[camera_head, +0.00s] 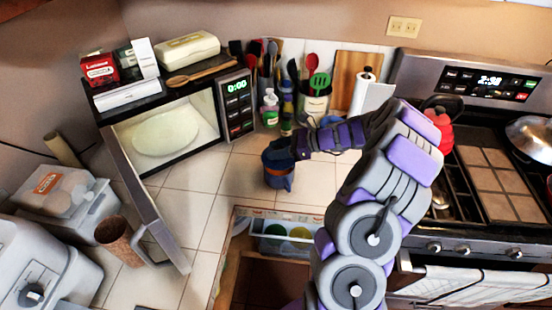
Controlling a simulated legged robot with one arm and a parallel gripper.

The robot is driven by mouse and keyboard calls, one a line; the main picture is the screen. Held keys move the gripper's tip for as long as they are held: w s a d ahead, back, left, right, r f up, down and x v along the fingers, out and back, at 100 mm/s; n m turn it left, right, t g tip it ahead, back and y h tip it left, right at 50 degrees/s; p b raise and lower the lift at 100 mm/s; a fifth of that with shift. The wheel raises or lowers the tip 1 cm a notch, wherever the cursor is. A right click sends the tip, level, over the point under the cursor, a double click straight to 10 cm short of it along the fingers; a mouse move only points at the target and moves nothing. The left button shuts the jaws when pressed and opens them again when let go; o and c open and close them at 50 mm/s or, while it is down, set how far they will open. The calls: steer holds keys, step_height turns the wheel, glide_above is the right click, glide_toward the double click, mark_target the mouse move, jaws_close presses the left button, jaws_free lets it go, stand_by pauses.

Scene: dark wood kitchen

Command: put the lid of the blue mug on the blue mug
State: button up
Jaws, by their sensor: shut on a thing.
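The blue mug (279,179) stands upright on the tiled counter, right of the microwave and behind the open drawer. It has a brownish band around it. My gripper (287,150) is at the mug's top, reaching in from the right. It is shut on a small dark blue piece that looks like the lid, at the mug's rim. The fingers and the dark colours blend together, so I cannot tell whether the lid is seated or just above the rim. The mug's opening is hidden.
The microwave (240,106) stands open at left, its door (138,192) swung out over the counter. An open drawer (225,262) with cups lies below the mug. Bottles (270,112) and a utensil holder (315,103) stand behind. A red kettle (441,128) is on the stove at right.

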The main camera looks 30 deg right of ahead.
steer(key=f, duration=0.2)
steer(key=f+b, duration=0.1)
steer(key=shift+d+f+b, duration=0.3)
steer(key=shift+d+f, duration=0.1)
steer(key=shift+c, duration=0.3)
steer(key=shift+a+r, duration=0.15)
steer(key=shift+a, duration=0.5)
jaws_close()
steer(key=o, duration=0.9)
jaws_free()
steer(key=shift+a, duration=0.1)
steer(key=shift+o, duration=1.1)
steer(key=shift+d, duration=0.8)
steer(key=shift+a, duration=0.5)
steer(key=p+v, duration=0.3)
steer(key=v, duration=0.9)
